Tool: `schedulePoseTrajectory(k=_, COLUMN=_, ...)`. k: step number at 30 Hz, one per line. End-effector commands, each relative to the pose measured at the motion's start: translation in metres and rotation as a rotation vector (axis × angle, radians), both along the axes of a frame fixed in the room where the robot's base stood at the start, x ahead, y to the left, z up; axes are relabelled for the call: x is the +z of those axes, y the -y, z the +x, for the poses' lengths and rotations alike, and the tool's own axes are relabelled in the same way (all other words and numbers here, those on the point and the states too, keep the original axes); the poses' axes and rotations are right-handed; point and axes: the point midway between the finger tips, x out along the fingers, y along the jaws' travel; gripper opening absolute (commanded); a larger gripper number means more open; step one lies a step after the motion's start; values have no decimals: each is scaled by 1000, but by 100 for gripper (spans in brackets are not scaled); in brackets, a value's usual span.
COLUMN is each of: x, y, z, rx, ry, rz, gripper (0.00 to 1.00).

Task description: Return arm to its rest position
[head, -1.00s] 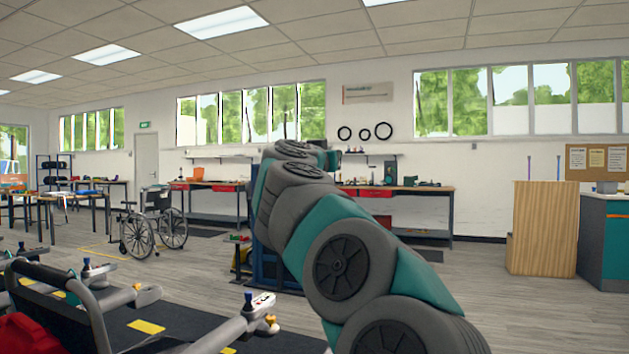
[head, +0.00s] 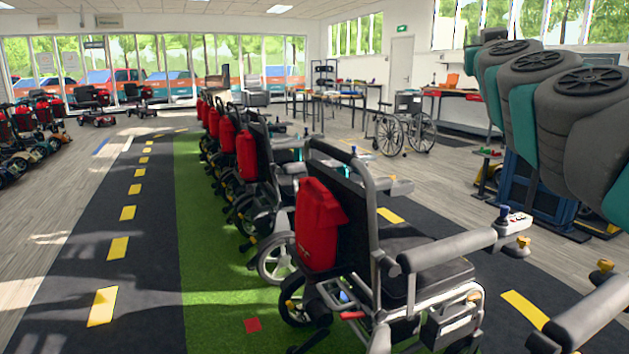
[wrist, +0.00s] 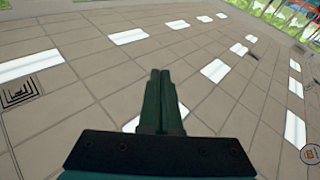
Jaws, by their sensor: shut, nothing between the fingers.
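My gripper (wrist: 163,92) shows in the wrist view with its two dark green fingers together and nothing between them. It points up at the ceiling (wrist: 95,65), which has tiles and bright light panels. In the head view my grey and teal arm enters from the right edge at the upper right; the gripper itself is out of that view.
A powered wheelchair (head: 415,265) with a red bag (head: 318,225) stands close in front, with several more in a row behind it. A manual wheelchair (head: 405,122) stands by the workbenches. Scooters (head: 30,130) line the left. The dark lane (head: 75,240) is clear.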

Motion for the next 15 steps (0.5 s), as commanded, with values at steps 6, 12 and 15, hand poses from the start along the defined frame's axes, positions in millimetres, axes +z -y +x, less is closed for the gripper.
schedulePoseTrajectory(k=6, x=-62, y=-97, z=15, rx=263, ry=-156, rz=-4, gripper=0)
schedulePoseTrajectory(k=12, x=-139, y=-170, z=7, rx=454, ry=-357, rz=21, gripper=0)
schedulePoseTrajectory(k=15, x=-182, y=-199, z=-4, rx=528, ry=-476, rz=44, gripper=0)
